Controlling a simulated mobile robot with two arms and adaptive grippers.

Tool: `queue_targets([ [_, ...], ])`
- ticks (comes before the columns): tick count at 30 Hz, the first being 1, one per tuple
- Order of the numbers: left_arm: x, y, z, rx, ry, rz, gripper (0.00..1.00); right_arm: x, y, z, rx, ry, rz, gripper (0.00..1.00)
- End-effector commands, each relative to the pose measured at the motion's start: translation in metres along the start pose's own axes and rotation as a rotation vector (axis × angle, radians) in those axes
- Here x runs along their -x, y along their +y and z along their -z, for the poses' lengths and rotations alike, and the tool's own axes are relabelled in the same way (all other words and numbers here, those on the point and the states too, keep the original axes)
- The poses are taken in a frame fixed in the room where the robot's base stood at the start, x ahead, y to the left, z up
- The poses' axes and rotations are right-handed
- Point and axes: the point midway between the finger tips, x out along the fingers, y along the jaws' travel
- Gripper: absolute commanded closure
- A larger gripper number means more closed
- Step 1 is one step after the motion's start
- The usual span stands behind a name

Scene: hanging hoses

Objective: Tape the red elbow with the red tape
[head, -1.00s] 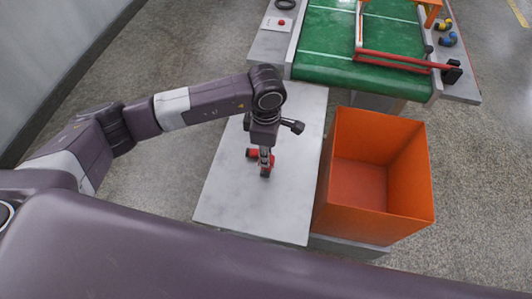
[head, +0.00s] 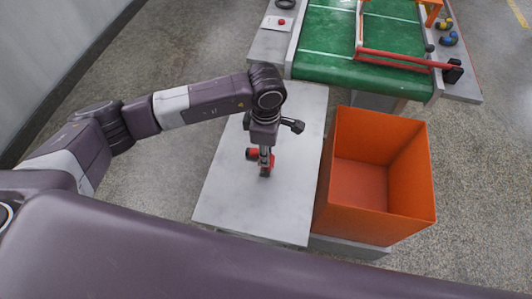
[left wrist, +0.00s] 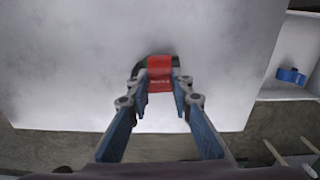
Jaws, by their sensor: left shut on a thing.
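The red elbow (head: 252,154) with dark ends is on the pale grey table in the head view, partly hidden by my left gripper (head: 266,160). The left arm comes in from the left and the gripper points down at the elbow. In the left wrist view the red elbow (left wrist: 160,74) sits between the fingertips of the left gripper (left wrist: 160,88), which is shut on it. A dark end shows at the elbow's upper left. I see no red tape that I can make out. My right gripper is not in view.
The grey table (head: 225,195) is otherwise bare. An orange bin (head: 330,185) stands close on its right. A green conveyor (head: 335,35) with a red bar (head: 395,58) lies beyond. A black ring (head: 285,4) and a red button (head: 281,22) are at the back. A blue object (left wrist: 291,76) shows at right.

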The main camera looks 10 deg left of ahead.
Motion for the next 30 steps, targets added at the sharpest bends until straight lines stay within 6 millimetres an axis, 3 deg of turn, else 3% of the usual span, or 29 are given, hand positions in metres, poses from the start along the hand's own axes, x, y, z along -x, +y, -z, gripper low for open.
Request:
queue_targets([
  [17, -0.001, 0.0, 0.0, 0.0, 0.0, 0.001, 1.0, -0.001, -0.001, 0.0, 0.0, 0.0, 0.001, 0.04],
  [30, -0.013, 0.0, 0.0, 0.0, 0.0, 0.001, 1.0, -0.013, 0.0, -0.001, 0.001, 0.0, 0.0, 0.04],
])
